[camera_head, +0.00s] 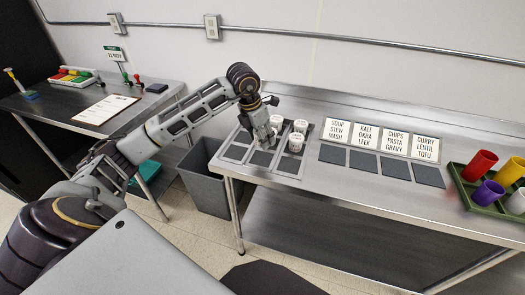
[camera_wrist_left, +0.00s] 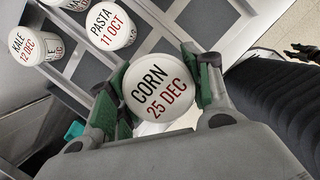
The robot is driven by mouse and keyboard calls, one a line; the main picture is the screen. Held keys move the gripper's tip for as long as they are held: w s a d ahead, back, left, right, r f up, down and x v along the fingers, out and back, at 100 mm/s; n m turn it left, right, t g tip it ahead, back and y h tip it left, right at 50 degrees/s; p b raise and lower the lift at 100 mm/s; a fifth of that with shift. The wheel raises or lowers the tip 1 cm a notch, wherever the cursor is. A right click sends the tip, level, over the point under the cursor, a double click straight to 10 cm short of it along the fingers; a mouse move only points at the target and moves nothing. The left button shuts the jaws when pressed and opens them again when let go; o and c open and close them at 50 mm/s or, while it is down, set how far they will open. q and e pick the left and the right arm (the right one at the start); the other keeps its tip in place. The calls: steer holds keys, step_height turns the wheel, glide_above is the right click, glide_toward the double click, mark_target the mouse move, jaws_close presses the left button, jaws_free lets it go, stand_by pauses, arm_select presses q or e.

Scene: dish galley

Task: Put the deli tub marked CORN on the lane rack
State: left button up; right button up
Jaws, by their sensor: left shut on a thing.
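The white deli tub marked CORN 25 DEC (camera_wrist_left: 157,88) is between the green-padded fingers of my left gripper (camera_wrist_left: 160,90), lid facing the wrist camera. In the head view my left gripper (camera_head: 266,139) is over the left part of the lane rack (camera_head: 262,159), a grey frame with dark pads at the table's left end. The rack also shows in the wrist view (camera_wrist_left: 190,12). Whether the CORN tub touches the rack is unclear. White tubs marked PASTA (camera_wrist_left: 111,26) and KALE (camera_wrist_left: 28,46) stand in the rack.
Label cards (camera_head: 349,134) and dark pads (camera_head: 362,158) line the steel table right of the rack. A green tray (camera_head: 482,207) with coloured cups stands at the far right. A grey bin (camera_head: 205,180) is below the rack's left. A side table (camera_head: 75,106) holds a clipboard.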

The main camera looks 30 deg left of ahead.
mark_target(264, 158)
arm_select(q)
step_height(264, 158, down, 2)
steer(key=shift+f, duration=0.6)
arm_select(e)
steer(key=shift+a, duration=0.1)
arm_select(q)
steer(key=shift+f, duration=0.15)
steer(key=shift+f, duration=1.85)
arm_select(e)
steer(key=shift+s+a, duration=0.1)
steer(key=shift+a, duration=0.4)
steer(key=shift+f, duration=0.1)
